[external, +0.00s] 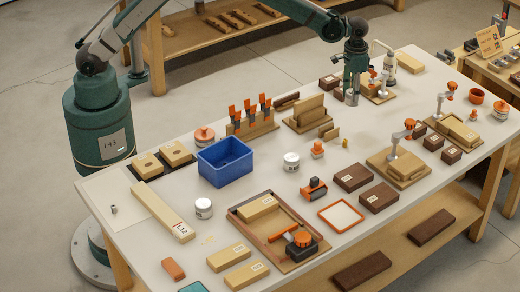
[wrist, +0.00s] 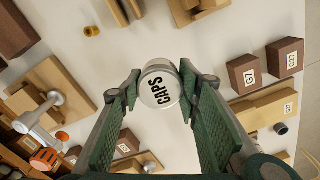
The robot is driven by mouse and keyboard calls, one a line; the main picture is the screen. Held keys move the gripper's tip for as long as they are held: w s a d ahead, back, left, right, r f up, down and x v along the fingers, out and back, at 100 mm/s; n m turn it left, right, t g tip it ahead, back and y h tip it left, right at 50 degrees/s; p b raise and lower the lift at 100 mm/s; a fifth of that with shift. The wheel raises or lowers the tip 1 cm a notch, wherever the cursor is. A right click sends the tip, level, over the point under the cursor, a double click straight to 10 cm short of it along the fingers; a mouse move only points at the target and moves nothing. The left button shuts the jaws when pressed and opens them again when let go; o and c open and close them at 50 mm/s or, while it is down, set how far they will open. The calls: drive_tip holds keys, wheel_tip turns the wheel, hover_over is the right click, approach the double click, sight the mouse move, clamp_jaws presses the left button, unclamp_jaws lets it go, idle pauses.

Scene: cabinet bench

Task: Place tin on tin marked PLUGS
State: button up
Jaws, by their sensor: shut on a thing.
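My gripper (external: 351,98) is near the back of the bench in the external view, pointing down. In the wrist view my gripper (wrist: 158,92) is shut on a round white tin (wrist: 158,88) whose top is marked CAPS. The held tin is mostly hidden by the fingers in the external view. Two other white tins stand on the bench, away from my gripper: one near the middle (external: 291,162) and one nearer the front left (external: 204,208). Their markings are too small to read, so I cannot tell which is marked PLUGS.
A blue bin (external: 225,162) stands left of the middle tin. A rack with orange-handled tools (external: 252,117) and a wooden holder (external: 308,112) lie left of my gripper. Toggle clamps on wooden bases (external: 399,165) stand to the right. Bare bench surrounds the middle tin.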

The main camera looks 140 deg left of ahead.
drive_tip(key=w+d+r+m+p, duration=0.15)
drive_tip(key=w+d, duration=0.35)
drive_tip(key=d, duration=0.5)
drive_tip(key=w+d+r+m, duration=0.1)
drive_tip(key=w+d+m, duration=0.2)
drive_tip(key=w+d, duration=0.45)
wheel_tip(320, 180, up, 3)
drive_tip(key=m+p, duration=0.3)
drive_tip(key=m, duration=1)
hover_over(203, 203)
drive_tip(key=shift+d, duration=0.1)
drive_tip(key=shift+f, duration=0.2)
drive_tip(key=shift+f+b, duration=0.5)
drive_tip(key=shift+f, duration=2.5)
drive_tip(key=shift+f, duration=1.85)
